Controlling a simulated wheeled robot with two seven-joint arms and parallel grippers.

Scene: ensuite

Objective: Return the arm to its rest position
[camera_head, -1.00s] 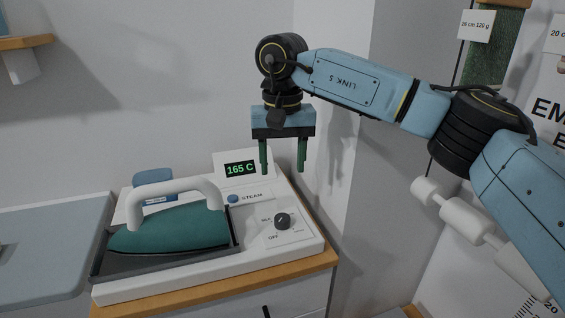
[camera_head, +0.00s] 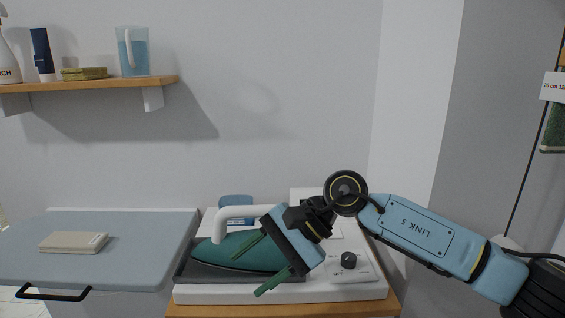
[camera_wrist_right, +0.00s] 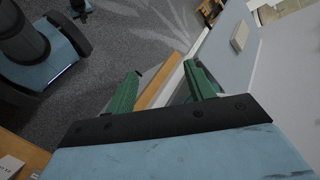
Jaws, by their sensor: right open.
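My right gripper (camera_head: 256,270) is open and empty, its two green fingers apart. In the head view it hangs tilted in front of the iron station, pointing down and left. In the right wrist view its fingers (camera_wrist_right: 158,90) are spread with nothing between them. My right arm (camera_head: 425,235) comes in from the lower right, bent at a black joint. Behind the gripper, a teal iron (camera_head: 215,254) with a white handle rests on a dark plate of the white station (camera_head: 230,296); the gripper hides part of both. My left gripper is not in view.
A blue-grey board (camera_head: 110,230) with a beige block (camera_head: 74,242) is at left. A wooden shelf (camera_head: 110,87) above holds a blue jug (camera_head: 132,52) and other items. A wall corner is close at right. The wall above the station is clear.

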